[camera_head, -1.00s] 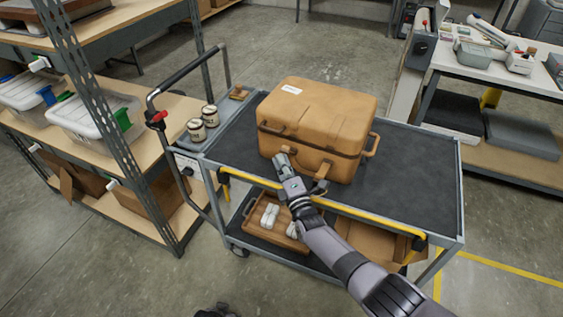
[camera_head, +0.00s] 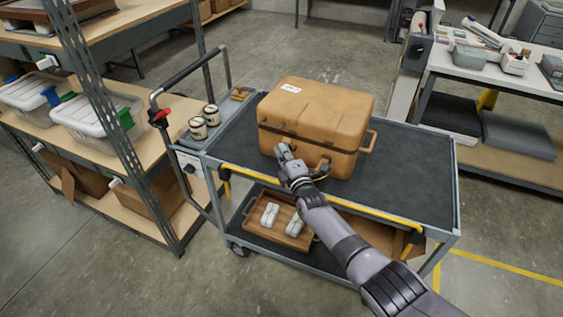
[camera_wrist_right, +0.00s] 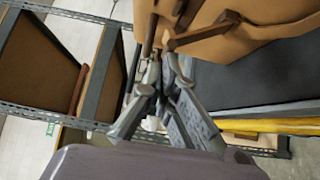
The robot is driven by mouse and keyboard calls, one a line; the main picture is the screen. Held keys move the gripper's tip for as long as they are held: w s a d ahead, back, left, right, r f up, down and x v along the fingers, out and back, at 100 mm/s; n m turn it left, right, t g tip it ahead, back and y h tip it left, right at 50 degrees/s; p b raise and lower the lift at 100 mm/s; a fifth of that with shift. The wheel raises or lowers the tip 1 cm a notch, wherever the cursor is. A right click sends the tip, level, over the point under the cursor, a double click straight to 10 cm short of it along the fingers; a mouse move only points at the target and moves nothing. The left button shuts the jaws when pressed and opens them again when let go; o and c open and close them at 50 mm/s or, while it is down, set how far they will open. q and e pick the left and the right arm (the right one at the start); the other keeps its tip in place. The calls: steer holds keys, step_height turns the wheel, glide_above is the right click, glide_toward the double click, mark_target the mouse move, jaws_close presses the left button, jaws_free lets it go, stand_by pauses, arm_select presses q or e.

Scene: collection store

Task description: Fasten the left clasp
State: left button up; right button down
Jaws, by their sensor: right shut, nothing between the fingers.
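A tan hard case (camera_head: 320,112) with a white label stands closed-looking on the cart's dark top; its lid seam runs along the front. My right gripper (camera_head: 284,150) is at the left part of the case's front, by the seam, with its fingers shut and empty. In the right wrist view the fingertips (camera_wrist_right: 166,54) are close to the case's brown front fittings (camera_wrist_right: 185,36); I cannot tell whether they touch. The left clasp is hidden behind the gripper in the head view, so its state is unclear. My left gripper is not in view.
The cart (camera_head: 410,180) has a yellow front rail (camera_head: 370,209) below my right arm. A wooden tray (camera_head: 282,224) with white items is on the lower shelf. Shelving stands left, a workbench right.

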mark_target(290, 141)
steer(key=shift+w+d+r+m+g+h+p, duration=0.2)
steer(key=shift+w+r+m+g+p, duration=0.1)
steer(key=shift+w+r+m+g, duration=0.2)
steer(key=shift+w+d+r+m+g+h+p, duration=0.15)
steer(key=shift+w+r+m+g+p, duration=0.1)
steer(key=shift+w+r+m+g, duration=0.2)
steer(key=shift+w+d+r+m+g+b, duration=0.3)
steer(key=shift+m+g+b, duration=0.15)
steer(key=shift+m+g, duration=0.3)
steer(key=shift+w+f+g+b, duration=0.1)
steer(key=shift+g+b, duration=0.2)
steer(key=shift+b, duration=0.05)
steer(key=w+b, duration=0.1)
steer(key=b, duration=0.1)
steer(key=w+b, duration=0.1)
steer(key=shift+d+r+b, duration=0.2)
steer(key=shift+r+b, duration=0.05)
steer(key=shift+b, duration=0.1)
steer(key=shift+w+r+b, duration=0.15)
steer(key=shift+r+b, duration=0.2)
steer(key=shift+r, duration=0.1)
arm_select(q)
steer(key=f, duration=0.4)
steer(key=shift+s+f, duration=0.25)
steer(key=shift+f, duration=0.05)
arm_select(e)
steer(key=shift+w+d+r, duration=0.1)
steer(key=shift+r, duration=0.05)
